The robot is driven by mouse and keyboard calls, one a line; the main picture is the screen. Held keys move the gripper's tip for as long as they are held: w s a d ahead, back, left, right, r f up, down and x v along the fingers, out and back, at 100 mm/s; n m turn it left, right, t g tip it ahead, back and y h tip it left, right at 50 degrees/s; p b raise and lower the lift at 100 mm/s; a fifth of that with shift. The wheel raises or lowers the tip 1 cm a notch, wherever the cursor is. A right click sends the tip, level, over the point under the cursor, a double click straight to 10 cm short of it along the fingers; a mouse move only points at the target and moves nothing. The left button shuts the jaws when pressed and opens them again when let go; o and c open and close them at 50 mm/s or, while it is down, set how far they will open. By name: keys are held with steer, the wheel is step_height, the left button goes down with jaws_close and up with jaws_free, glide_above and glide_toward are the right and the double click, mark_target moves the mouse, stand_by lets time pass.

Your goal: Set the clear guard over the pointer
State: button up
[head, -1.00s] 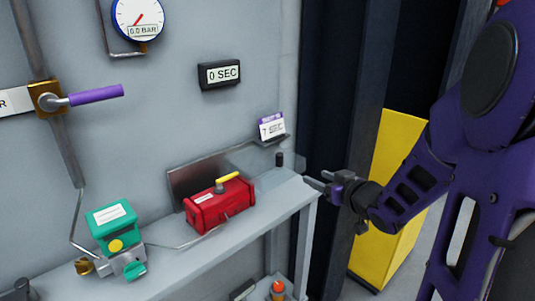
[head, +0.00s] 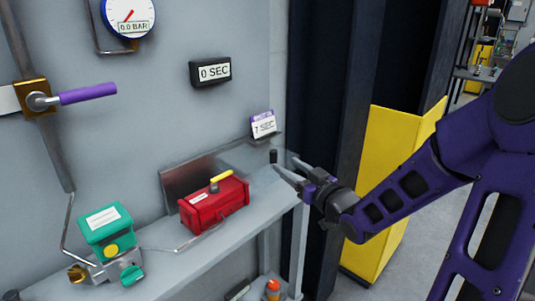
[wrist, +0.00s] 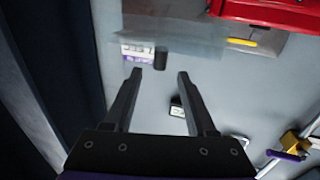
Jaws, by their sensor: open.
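The red actuator (head: 213,206) sits on the grey shelf with the yellow pointer (head: 221,177) on its top. The pointer also shows at the upper right of the wrist view (wrist: 241,42). The clear guard (head: 246,161) is a faint see-through shape to the right of the actuator; its edges are hard to make out. It is a pale film in the wrist view (wrist: 185,42). A black knob (head: 273,157) stands upright at the guard's right part. My gripper (head: 284,164) is open and empty, beside the knob. In the wrist view the knob (wrist: 161,57) appears just beyond the fingertips, between their lines.
A teal device (head: 106,224) stands on the left of the shelf (head: 225,235). A small card (head: 263,124) sits on a wall ledge behind the knob. A timer display (head: 210,71) and a purple-handled valve (head: 88,93) are on the wall. A yellow cabinet (head: 382,180) stands right of the shelf.

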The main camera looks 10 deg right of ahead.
mark_target(268, 158)
steer(key=b+x, duration=0.1)
steer(key=x, duration=0.9)
steer(key=shift+w+a, duration=0.1)
steer(key=shift+w, duration=0.2)
jaws_close()
stand_by(0.9)
